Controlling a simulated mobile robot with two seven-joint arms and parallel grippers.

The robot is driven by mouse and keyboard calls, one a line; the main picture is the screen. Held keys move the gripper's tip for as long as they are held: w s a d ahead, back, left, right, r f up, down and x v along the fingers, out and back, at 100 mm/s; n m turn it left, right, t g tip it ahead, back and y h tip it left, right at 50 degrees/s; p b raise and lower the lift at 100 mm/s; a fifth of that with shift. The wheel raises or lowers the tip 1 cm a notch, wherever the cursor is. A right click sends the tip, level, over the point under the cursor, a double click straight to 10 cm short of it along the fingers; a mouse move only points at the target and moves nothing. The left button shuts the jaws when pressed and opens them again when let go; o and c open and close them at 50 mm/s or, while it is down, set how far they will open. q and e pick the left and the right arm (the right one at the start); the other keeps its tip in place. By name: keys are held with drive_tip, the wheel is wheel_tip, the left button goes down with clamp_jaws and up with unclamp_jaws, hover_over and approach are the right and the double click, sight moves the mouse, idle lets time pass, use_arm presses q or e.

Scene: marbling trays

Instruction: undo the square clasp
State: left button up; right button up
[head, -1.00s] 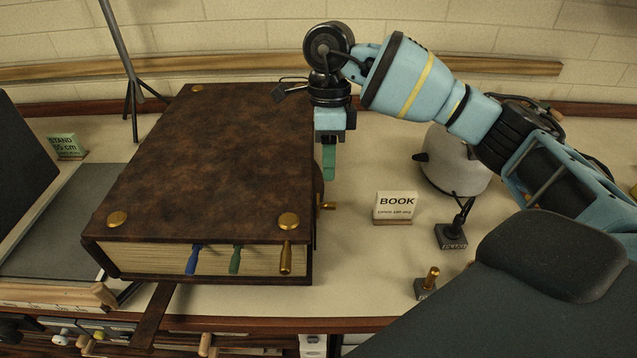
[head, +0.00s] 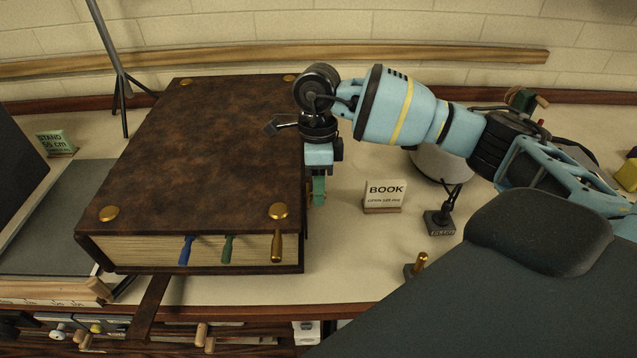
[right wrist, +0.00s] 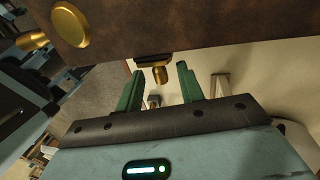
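A thick brown book (head: 200,150) lies closed on the table. A brass clasp (right wrist: 160,72) sticks out from its right side. In the head view my gripper largely hides this clasp, and I cannot tell whether it is square. A second brass clasp with a drop-shaped handle (head: 277,245) hangs on the book's front edge. My right gripper (head: 318,188) points down at the book's right side. In the right wrist view its green fingers (right wrist: 160,80) are apart, with the side clasp showing between them, and no grip on it is visible. My left gripper is out of view.
A BOOK sign (head: 384,195) and a dark block with a cable (head: 440,222) stand right of the book. A small brass-topped peg (head: 420,263) is nearer the front edge. A grey tray (head: 60,230) lies left. A brown strap (head: 150,312) hangs in front.

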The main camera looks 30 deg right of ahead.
clamp_jaws()
idle(0.3)
drive_tip(key=shift+s+d+f+y, duration=0.2)
drive_tip(key=shift+s+d+y, duration=0.1)
drive_tip(key=shift+d, duration=0.1)
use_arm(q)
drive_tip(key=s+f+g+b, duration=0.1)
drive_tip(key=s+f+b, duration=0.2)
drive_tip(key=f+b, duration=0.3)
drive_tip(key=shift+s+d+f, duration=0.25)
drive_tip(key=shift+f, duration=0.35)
use_arm(e)
drive_tip(key=s+d+f+t+y, duration=0.3)
drive_tip(key=d+f+y, duration=0.1)
drive_tip(key=d+y, duration=0.1)
drive_tip(key=shift+s+d+n, duration=0.3)
drive_tip(key=shift+d, duration=0.25)
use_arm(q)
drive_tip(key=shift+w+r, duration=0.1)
